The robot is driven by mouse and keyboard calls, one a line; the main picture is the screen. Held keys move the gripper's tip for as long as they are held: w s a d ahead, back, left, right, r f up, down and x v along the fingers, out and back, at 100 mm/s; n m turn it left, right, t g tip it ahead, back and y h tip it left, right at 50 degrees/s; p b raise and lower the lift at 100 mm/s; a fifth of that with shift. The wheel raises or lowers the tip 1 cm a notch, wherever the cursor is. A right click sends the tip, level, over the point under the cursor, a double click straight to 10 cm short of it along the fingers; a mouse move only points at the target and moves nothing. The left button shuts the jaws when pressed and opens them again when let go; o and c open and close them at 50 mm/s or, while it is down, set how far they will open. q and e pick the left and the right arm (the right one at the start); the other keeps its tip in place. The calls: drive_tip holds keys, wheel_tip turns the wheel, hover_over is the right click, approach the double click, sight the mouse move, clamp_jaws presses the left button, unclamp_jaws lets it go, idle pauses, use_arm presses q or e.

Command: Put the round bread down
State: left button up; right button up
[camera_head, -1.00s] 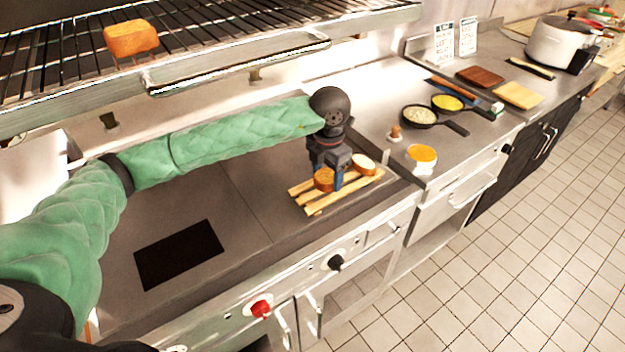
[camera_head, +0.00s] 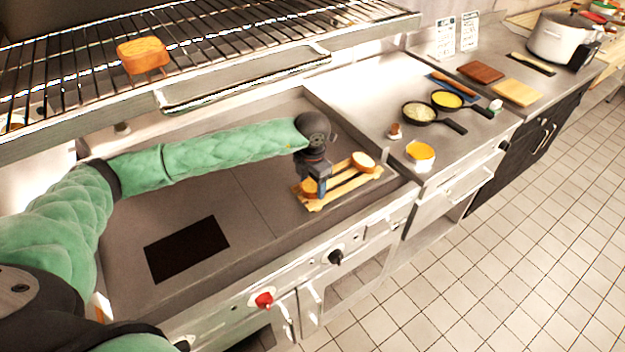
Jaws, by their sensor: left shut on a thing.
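A wooden slatted rack (camera_head: 340,190) lies on the steel griddle near its right end. One round bread (camera_head: 309,188) is at the rack's left end, partly hidden by my left gripper (camera_head: 316,190). The gripper points down and is shut on this bread. The bread is at rack level; I cannot tell whether it rests fully on the slats. A second round bread (camera_head: 363,161) lies on the rack's far right end, apart from the gripper. My right gripper is out of view.
A wire shelf (camera_head: 230,40) with a bread loaf (camera_head: 143,54) overhangs the griddle. The right counter holds two small pans (camera_head: 419,112), a yellow-topped cup (camera_head: 420,155), boards (camera_head: 516,92) and a pot (camera_head: 558,38). The griddle left of the rack is clear around a dark square (camera_head: 187,249).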

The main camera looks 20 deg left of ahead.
use_arm(q)
drive_tip(key=shift+f, duration=0.15)
drive_tip(key=o, duration=1)
drive_tip(key=shift+c, duration=0.2)
